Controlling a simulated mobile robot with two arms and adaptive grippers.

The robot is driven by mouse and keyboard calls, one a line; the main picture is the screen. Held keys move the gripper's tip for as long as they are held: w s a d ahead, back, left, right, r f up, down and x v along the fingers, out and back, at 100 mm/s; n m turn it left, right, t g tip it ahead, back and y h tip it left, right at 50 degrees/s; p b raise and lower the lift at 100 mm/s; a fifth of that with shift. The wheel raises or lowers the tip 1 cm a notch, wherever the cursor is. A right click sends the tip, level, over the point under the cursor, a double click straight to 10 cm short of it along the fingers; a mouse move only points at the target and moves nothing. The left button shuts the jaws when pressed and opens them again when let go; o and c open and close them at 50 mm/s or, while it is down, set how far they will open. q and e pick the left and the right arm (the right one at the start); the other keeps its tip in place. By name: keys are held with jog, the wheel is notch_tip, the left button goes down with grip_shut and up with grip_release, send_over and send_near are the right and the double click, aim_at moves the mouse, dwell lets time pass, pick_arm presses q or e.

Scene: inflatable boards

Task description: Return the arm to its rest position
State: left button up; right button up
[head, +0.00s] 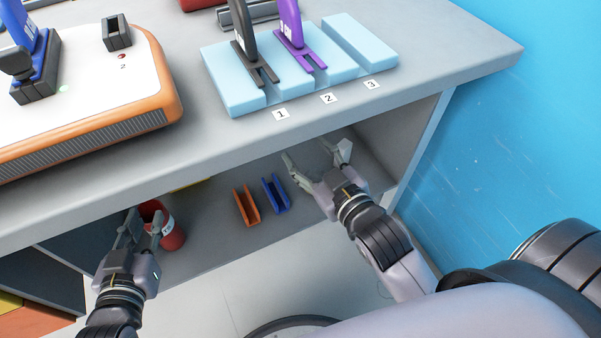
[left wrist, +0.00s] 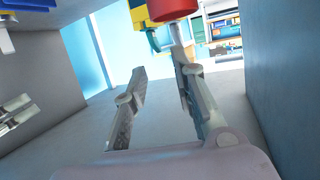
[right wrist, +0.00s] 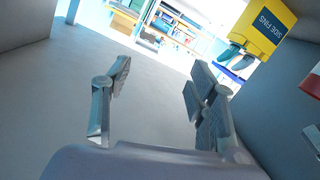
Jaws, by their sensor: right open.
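My left gripper (head: 143,220) is at the lower left of the head view, below the front edge of the grey table. Its fingers are apart with nothing between them, as the left wrist view also shows (left wrist: 158,75). My right gripper (head: 318,158) is under the table's right part, within the open space above the lower shelf. Its fingers are spread wide and empty, as in the right wrist view (right wrist: 155,75).
The left fingers overlap a red container (head: 173,236) in the head view; contact is unclear. Orange (head: 247,206) and blue (head: 276,194) channel-shaped pieces lie between the grippers. The tabletop (head: 210,140) overhangs both hands. A blue wall (head: 500,140) stands at right.

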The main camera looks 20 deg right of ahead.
jog(key=s+a+f+m+g, duration=0.1)
jog(key=s+a+f+m+g+y, duration=0.1)
jog(key=shift+a+f, duration=0.15)
jog(key=shift+a, duration=0.25)
